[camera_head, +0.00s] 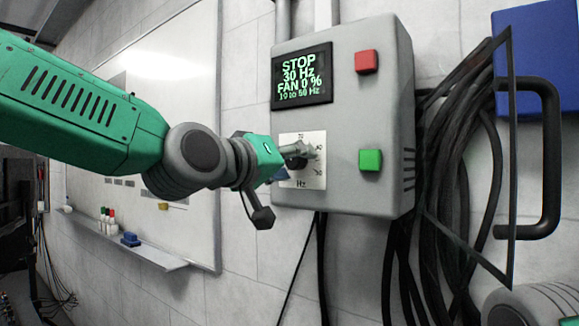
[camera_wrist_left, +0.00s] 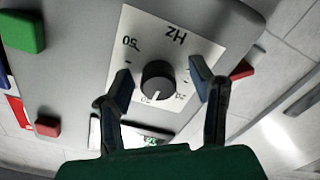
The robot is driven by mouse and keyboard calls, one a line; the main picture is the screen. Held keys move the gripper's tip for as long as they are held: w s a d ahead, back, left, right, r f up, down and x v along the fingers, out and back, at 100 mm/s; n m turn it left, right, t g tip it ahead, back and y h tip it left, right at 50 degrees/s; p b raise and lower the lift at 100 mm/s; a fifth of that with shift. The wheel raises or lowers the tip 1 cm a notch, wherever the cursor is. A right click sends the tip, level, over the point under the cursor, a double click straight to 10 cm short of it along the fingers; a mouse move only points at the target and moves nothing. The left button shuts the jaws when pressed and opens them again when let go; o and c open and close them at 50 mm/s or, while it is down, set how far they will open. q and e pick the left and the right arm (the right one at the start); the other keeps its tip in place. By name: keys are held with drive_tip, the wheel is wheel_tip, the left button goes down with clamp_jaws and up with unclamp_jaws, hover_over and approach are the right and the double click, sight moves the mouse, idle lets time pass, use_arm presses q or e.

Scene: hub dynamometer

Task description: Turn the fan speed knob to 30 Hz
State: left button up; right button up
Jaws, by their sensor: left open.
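The fan speed knob (camera_wrist_left: 158,80) is round and black with a white pointer line, on a white dial plate marked Hz (camera_wrist_left: 193,45). In the wrist view its pointer faces down, toward my palm. The grey control box (camera_head: 345,120) carries the dial and a display (camera_head: 302,78) reading STOP, 30 Hz, FAN 0 %, 10 to 50 Hz. My left gripper (camera_wrist_left: 162,84) is open. Its two blue-tipped fingers are on either side of the knob, with a visible gap on each side. In the head view the gripper (camera_head: 283,172) partly hides the dial. My right gripper is out of view.
The box also has a red button (camera_head: 367,62) above and a green button (camera_head: 370,160) beside the dial. Black cables (camera_head: 450,170) hang right of the box, near a blue case (camera_head: 545,50) and a black handle (camera_head: 550,160). A whiteboard (camera_head: 180,80) is at left.

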use_arm(q)
drive_tip(key=shift+s+a+r, duration=0.1)
drive_tip(key=shift+s+a, duration=0.05)
drive_tip(key=shift+s, duration=0.1)
drive_tip(key=v, duration=1.1)
drive_tip(key=shift+a, duration=0.25)
drive_tip(key=shift+d, duration=0.1)
